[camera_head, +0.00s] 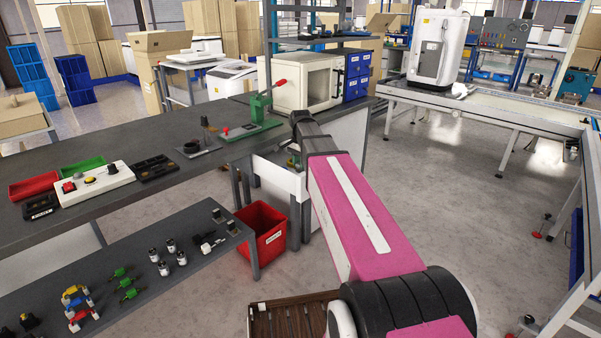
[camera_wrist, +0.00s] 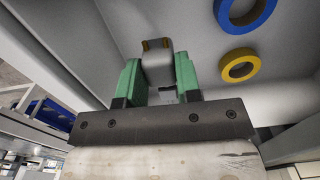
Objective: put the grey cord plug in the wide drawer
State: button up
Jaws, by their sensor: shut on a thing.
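The grey cord plug (camera_wrist: 158,66), with two brass-coloured prongs, is held between the green fingers of my gripper (camera_wrist: 157,75) in the wrist view. My gripper is shut on it. Behind the plug is the pale grey inside of an open drawer (camera_wrist: 190,45). The plug's exact height over the drawer floor is hard to tell. In the head view the open white drawer (camera_head: 279,180) sticks out under the bench end, and my arm hides most of it, the plug and my gripper.
A blue tape roll (camera_wrist: 240,27) and a yellow tape roll (camera_wrist: 224,63) lie in the drawer, right of the plug. A red bin (camera_head: 262,235) stands on the floor below. A green press (camera_head: 258,112) and a white cabinet (camera_head: 300,82) stand on the bench above.

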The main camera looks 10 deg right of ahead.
aim_at(300, 171)
jog(key=shift+f, duration=2.05)
jog(key=o, duration=0.9)
jog(key=shift+f, duration=0.1)
jog(key=shift+o, duration=0.2)
notch_tip(300, 171, up, 12)
jog(key=shift+r, duration=0.15)
jog(key=shift+s, duration=0.1)
